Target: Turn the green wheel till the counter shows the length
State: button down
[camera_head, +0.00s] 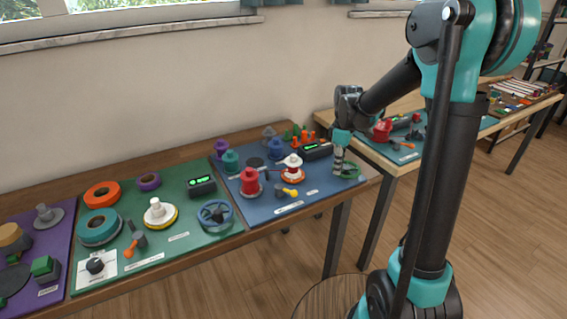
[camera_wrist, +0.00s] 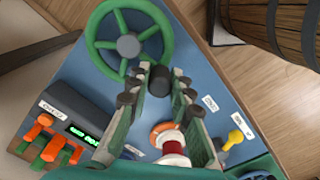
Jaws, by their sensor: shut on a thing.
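The green wheel (camera_wrist: 98,45) has a grey hub, spokes and a dark knob (camera_wrist: 159,80) on its rim. It lies on the blue mat and also shows in the head view (camera_head: 352,171), partly behind my gripper (camera_head: 339,172). In the wrist view, the two fingers of my gripper (camera_wrist: 161,77) are shut on the knob, one on each side. The dark counter (camera_wrist: 70,108) stands beside the wheel, with a lit green display too small to read. It also shows in the head view (camera_head: 318,151).
A red and white spool (camera_wrist: 173,148) stands near my fingers. A yellow-handled part (camera_wrist: 235,138) lies on the blue mat (camera_wrist: 205,75). Orange pegs (camera_wrist: 45,122) stand beside the counter. A wooden barrel (camera_wrist: 285,25) is beyond the table edge. The green mat's items are to the left.

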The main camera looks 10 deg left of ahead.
dwell(0.3)
jog(key=c, duration=1.3)
grip_release()
notch_tip(320, 180, up, 12)
jog(key=s+d+f+m+t, duration=0.1)
jog(key=s+d+f+m, duration=0.2)
jog(key=s, duration=0.4)
jog(key=s+d+f+m+t, duration=0.1)
jog(key=s+d+f+m, duration=0.2)
jog(key=s+f+m, duration=0.3)
jog(key=s+d+f+m+t, duration=0.2)
jog(key=s+d+f+m, duration=0.2)
jog(key=s+f, duration=0.3)
jog(key=shift+s+d+f+m, duration=0.1)
jog(key=shift+s+f+m, duration=0.2)
jog(key=shift+s, duration=0.35)
jog(key=shift+s+f+m, duration=0.1)
jog(key=shift+s+m, duration=0.3)
jog(key=shift+s, duration=0.2)
